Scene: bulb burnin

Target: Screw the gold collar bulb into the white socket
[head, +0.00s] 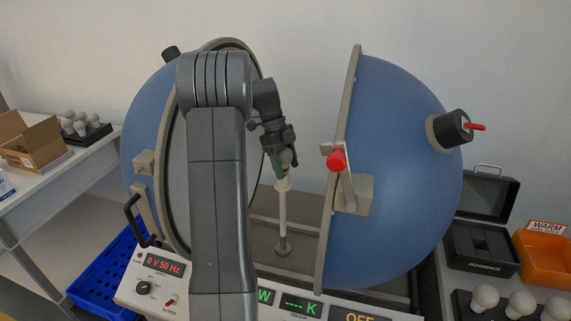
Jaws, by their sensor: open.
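The white socket (283,186) tops a thin white post standing between the two halves of an opened blue sphere. My gripper (283,165) points down just above the socket, and its jaws are open. A small pale rounded shape (287,157) shows at the jaws, directly over the socket. It looks like a bulb, but it is partly hidden by the fingers. I cannot see its collar colour or whether it is seated in the socket.
The blue sphere halves (398,170) stand either side of the post. A control panel (160,285) is in front. Bulbs stand in a rack (488,297) at right, beside an orange WARM bin (543,258) and a black REFERENCE case (481,250). More bulbs and a cardboard box (35,145) are at left.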

